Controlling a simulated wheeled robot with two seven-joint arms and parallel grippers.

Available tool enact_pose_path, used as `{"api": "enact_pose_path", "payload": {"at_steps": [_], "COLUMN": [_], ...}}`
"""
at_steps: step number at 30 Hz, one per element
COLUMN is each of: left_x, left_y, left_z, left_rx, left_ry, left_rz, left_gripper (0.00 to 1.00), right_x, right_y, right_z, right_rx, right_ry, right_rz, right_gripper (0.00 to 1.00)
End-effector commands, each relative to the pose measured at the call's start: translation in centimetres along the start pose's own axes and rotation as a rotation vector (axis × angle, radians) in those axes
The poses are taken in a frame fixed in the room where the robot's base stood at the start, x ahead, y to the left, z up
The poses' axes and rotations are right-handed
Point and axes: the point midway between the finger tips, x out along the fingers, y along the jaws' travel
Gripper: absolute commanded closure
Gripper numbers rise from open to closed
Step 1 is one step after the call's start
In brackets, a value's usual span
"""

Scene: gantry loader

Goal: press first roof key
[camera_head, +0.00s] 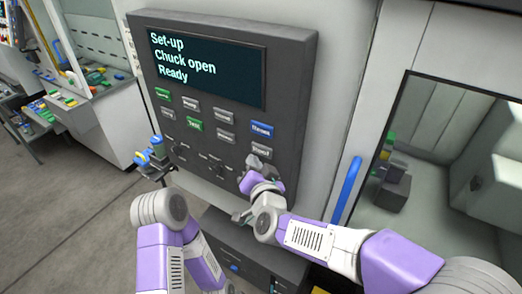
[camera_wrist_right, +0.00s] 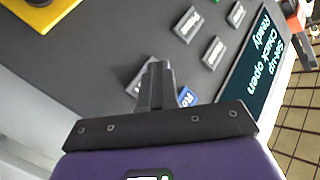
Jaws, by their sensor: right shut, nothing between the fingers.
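The control panel (camera_head: 225,50) of the machine carries a dark screen (camera_head: 210,72) reading "Set-up, Chuck open, Ready". Below it are rows of grey, green and blue keys. A grey key (camera_head: 261,150) sits under the blue key (camera_head: 262,130); its small label is hard to read. My right gripper (camera_head: 253,165) is shut and empty, just below that grey key. In the right wrist view the shut fingertips (camera_wrist_right: 157,70) overlap the grey key (camera_wrist_right: 138,77), with the blue key (camera_wrist_right: 188,97) beside them. I cannot tell whether they touch. My left gripper is not in view.
Knobs (camera_head: 205,155) line the lower panel. A blue door handle (camera_head: 347,190) and the machine's window stand right of the panel. A yellow-framed part (camera_wrist_right: 40,12) shows in the wrist view. Open floor (camera_head: 50,215) lies at left.

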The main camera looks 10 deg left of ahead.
Motion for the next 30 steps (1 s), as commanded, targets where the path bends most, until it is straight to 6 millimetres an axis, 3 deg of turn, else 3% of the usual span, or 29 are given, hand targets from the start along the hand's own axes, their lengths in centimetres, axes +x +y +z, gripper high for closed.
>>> {"api": "enact_pose_path", "payload": {"at_steps": [12, 30], "left_x": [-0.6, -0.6], "left_y": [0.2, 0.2], "left_z": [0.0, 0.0], "left_rx": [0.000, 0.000], "left_ry": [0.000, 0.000], "left_rz": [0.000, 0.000], "left_gripper": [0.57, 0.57], "right_x": [-2.7, -2.9], "right_y": [-2.0, -2.1], "right_z": [1.9, 2.1], "right_rx": [-0.001, -0.001], "right_ry": [-0.002, 0.000], "right_rz": [-0.001, 0.000], "right_gripper": [1.00, 1.00]}}
